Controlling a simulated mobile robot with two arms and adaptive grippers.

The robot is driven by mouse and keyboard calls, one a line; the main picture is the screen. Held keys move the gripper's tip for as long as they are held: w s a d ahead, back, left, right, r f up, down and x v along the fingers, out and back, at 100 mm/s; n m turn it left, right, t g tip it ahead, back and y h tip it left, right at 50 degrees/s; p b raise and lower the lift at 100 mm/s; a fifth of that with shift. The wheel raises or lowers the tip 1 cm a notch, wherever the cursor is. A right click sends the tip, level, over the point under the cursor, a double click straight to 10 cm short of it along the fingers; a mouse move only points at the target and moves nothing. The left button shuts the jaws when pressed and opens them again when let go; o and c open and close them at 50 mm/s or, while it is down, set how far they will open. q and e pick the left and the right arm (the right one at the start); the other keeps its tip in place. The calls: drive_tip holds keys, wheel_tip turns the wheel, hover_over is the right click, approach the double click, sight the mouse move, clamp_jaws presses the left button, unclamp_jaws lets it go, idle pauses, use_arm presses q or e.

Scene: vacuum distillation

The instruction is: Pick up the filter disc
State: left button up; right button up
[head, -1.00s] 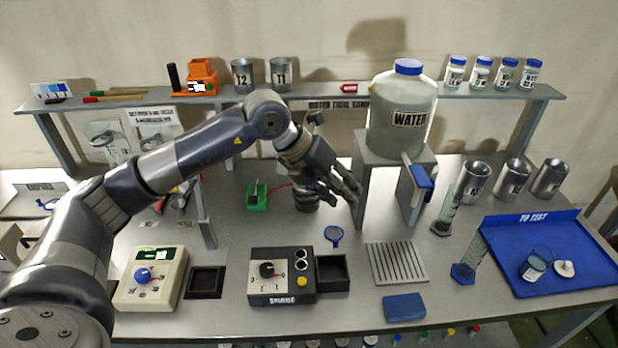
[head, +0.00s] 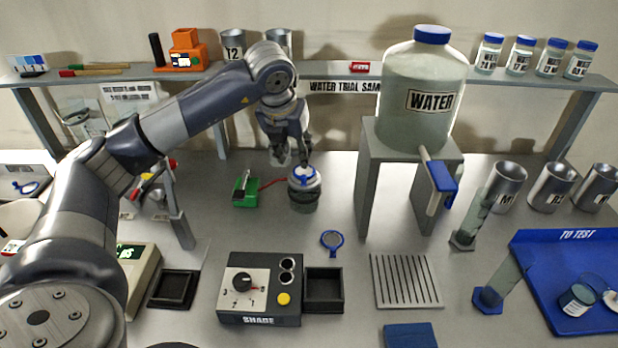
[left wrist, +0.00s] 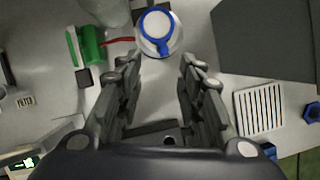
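A blue-rimmed disc with a tab (head: 304,176) lies on top of a grey round vessel (head: 304,200) on the bench. In the left wrist view this blue-rimmed disc (left wrist: 156,32) lies beyond the fingertips, roughly in line with the gap between them. Another blue-rimmed disc with a tab (head: 332,241) lies flat on the bench, nearer the front. I cannot tell which one is the filter disc. My left gripper (head: 293,160) points down just behind and above the vessel; in the left wrist view its fingers (left wrist: 160,68) are apart with nothing between them. My right gripper is out of view.
A green device (head: 245,192) with a red tube stands left of the vessel. The WATER tank (head: 425,100) on its grey stand (head: 368,190) is to the right. Bench between is mostly clear.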

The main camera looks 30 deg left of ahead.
sight(303, 176)
use_arm(q)
drive_tip(key=p+x, duration=0.1)
drive_tip(key=x, duration=0.2)
drive_tip(key=p+x, duration=0.1)
drive_tip(key=x, duration=0.2)
drive_tip(key=p+x, duration=0.1)
drive_tip(key=x, duration=0.2)
drive_tip(key=shift+w+d+p, duration=0.2)
drive_tip(key=shift+d+p, duration=0.15)
drive_tip(key=shift+p, duration=0.05)
drive_tip(key=shift+x, duration=0.75)
drive_tip(key=shift+s, duration=0.1)
clamp_jaws()
